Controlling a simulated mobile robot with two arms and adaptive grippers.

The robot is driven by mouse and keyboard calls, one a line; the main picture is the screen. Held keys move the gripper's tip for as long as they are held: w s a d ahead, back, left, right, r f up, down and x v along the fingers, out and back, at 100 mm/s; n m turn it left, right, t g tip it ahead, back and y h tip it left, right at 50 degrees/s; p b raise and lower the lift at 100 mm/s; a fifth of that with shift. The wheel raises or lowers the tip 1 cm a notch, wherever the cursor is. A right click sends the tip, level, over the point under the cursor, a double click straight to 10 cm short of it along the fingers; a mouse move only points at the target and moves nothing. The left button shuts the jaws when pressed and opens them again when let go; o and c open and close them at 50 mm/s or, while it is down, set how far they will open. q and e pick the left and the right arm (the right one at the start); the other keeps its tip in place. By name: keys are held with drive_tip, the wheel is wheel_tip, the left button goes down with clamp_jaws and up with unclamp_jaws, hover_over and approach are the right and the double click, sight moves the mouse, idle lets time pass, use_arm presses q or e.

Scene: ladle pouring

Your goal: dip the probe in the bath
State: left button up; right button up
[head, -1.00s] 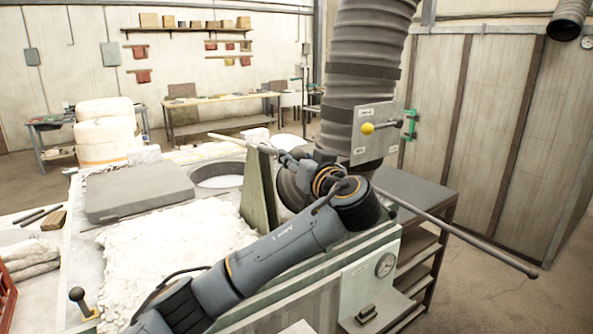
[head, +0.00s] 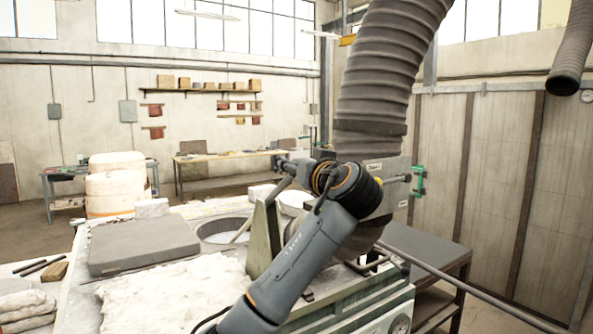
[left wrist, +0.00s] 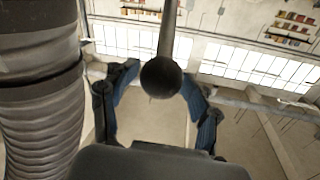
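My left gripper (head: 300,170) is shut on the grey probe (head: 262,212), a thin rod that slants down to the left. The probe's lower end shows against the round bath opening (head: 207,238), near its front rim. I cannot tell whether the tip touches the liquid. In the left wrist view the blue-padded fingers (left wrist: 160,88) stand either side of the probe's dark ball end (left wrist: 160,78). My forearm and a green upright plate (head: 262,240) stand in front of part of the bath's surroundings. My right gripper is not in view.
A thick grey duct (head: 375,100) hangs close right of my gripper. A long bar (head: 470,283) runs out to the lower right. A grey slab (head: 143,245) lies left of the bath, and a white crusted mass (head: 170,295) lies in front. A dark side table (head: 430,247) stands right.

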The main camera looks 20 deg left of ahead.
use_arm(q)
drive_tip(key=shift+s+d, duration=0.1)
drive_tip(key=shift+s, duration=0.1)
drive_tip(key=shift+w+f, duration=0.15)
drive_tip(key=shift+f, duration=0.05)
drive_tip(key=shift+d, duration=0.1)
drive_tip(key=v, duration=1.2)
drive_tip(key=shift+r, duration=0.15)
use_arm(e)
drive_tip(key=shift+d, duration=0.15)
